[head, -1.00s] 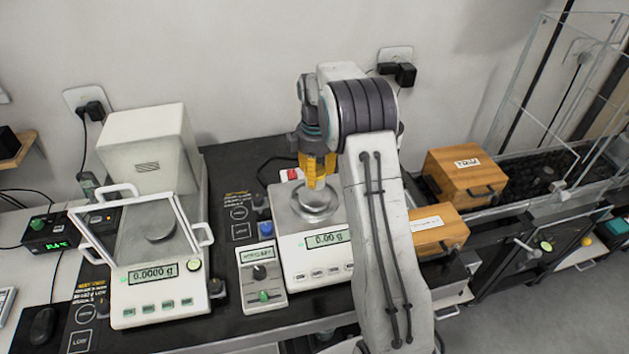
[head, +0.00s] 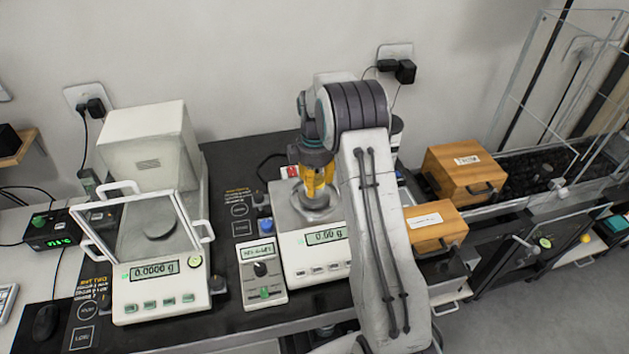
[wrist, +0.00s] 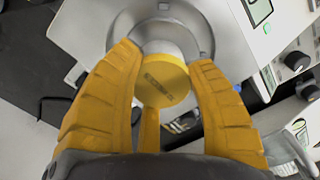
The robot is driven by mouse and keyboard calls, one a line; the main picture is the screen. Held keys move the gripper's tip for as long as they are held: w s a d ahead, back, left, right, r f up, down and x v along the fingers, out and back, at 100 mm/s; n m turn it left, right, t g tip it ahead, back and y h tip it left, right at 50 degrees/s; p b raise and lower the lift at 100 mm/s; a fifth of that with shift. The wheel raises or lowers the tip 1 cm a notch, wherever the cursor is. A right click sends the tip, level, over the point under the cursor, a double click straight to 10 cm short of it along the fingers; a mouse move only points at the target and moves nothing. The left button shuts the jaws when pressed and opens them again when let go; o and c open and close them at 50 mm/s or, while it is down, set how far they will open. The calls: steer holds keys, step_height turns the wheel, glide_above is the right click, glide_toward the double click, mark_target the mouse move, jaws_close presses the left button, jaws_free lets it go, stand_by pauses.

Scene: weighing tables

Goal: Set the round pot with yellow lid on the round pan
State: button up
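The round pot with yellow lid (wrist: 163,82) sits between the yellow fingers of my gripper (wrist: 165,68) in the wrist view, lid facing the camera. The fingers touch it on both sides, so my gripper is shut on it. The round pan (head: 316,205) is the metal disc on top of the middle balance in the head view. My gripper (head: 311,190) points down over this pan, with the pot low between the fingertips. In the wrist view, the pan (wrist: 200,38) shows behind the pot. I cannot tell whether the pot touches the pan.
The middle balance (head: 300,256) reads 0.00 g. A glass-shielded balance (head: 158,300) stands at left, reading 0.0000 g. A small control box (head: 263,290) stands just left of the middle balance. Two wooden boxes (head: 462,170) (head: 432,240) are at right, close to my arm.

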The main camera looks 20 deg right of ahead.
steer(key=o, duration=0.4)
steer(key=shift+o, duration=0.2)
steer(key=s+a+r+m+t, duration=0.1)
steer(key=s+a+r, duration=0.1)
steer(key=r, duration=0.7)
steer(key=s+a+r+m, duration=0.1)
steer(key=s+r, duration=0.2)
steer(key=r, duration=0.6)
steer(key=s+a+r+m+t, duration=0.1)
steer(key=s+a+r+m, duration=0.15)
steer(key=s, duration=0.55)
steer(key=s+a+r+m+t, duration=0.1)
steer(key=s+a+m, duration=0.25)
steer(key=s, duration=0.45)
steer(key=s+a+f+m+t, duration=0.1)
steer(key=s+a+f+m, duration=0.1)
steer(key=s, duration=0.8)
steer(key=shift+f+m, duration=0.3)
steer(key=shift+f, duration=0.45)
